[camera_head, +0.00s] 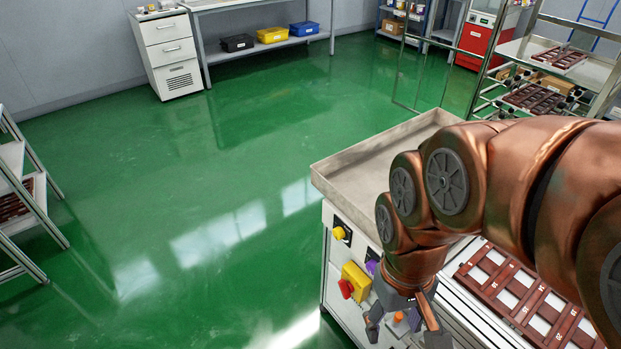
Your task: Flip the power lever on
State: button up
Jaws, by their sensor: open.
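The near machine's side panel (339,279) carries several controls. A yellow knob or lever on a dark plate (340,233) sits at its upper left. A purple control (371,267) is to its right and lower. A yellow box (356,280) with a red push button (345,288) is below them. I cannot tell for sure which control is the power lever, or its position. My gripper (404,329) points down in front of the panel, right of and below the yellow box. It is open, with a small orange part (398,317) showing between its fingers. My arm hides part of the panel.
A metal tray (350,171) tops the machine, left of my arm. Brown slotted trays (518,298) lie on the conveyor at right. Green floor (190,220) is free at left. A rack (22,195), drawer cabinet (170,55) and bench (265,47) stand around it.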

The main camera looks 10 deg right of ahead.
aim_at(347, 289)
jog(key=z, duration=1.5)
jog(key=k, duration=1.15)
jog(key=u, duration=1.7)
jog(key=i, duration=0.5)
jog(key=u, duration=0.05)
